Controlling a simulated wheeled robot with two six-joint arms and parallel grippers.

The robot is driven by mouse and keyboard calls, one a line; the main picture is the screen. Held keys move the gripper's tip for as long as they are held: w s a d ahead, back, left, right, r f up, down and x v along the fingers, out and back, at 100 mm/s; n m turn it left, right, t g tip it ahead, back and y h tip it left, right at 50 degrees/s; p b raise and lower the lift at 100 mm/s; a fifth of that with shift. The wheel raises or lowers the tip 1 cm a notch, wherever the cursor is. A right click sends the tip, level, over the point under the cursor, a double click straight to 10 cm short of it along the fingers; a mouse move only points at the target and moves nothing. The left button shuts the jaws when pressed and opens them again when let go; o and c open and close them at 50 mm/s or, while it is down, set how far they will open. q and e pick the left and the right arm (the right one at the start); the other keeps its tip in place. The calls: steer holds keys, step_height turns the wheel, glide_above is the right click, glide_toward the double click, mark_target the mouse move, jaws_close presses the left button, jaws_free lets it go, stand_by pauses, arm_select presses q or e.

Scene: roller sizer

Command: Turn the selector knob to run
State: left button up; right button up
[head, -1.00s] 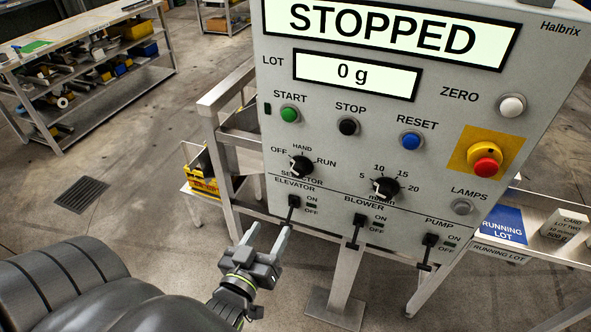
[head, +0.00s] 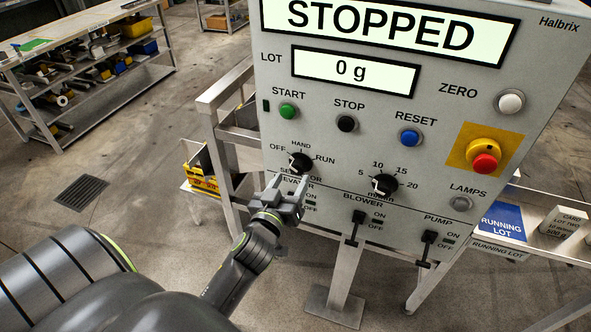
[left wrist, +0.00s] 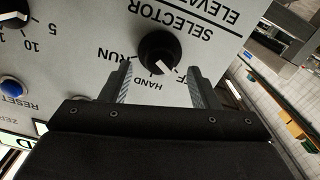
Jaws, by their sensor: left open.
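The black selector knob (head: 301,163) is on the grey control panel, with OFF to its left, HAND above and RUN to its right. Its white mark points to the OFF side. The knob also shows in the left wrist view (left wrist: 157,48), beyond and between the fingertips. My left gripper (head: 288,182) is open just below and in front of the knob, covering part of the SELECTOR and ELEVATOR labels. In the left wrist view its two fingers (left wrist: 160,72) stand to either side of the knob, with nothing held. Contact cannot be told. The display (head: 385,28) reads STOPPED.
Green start (head: 288,111), black stop (head: 346,123) and blue reset (head: 410,137) buttons are above. A red emergency button (head: 485,162) is at the right. The blower switch (head: 356,226) and pump switch (head: 427,246) are below.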

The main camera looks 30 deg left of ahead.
mark_target(296, 171)
arm_select(q)
steer(key=shift+x, duration=2.1)
steer(key=c, duration=1)
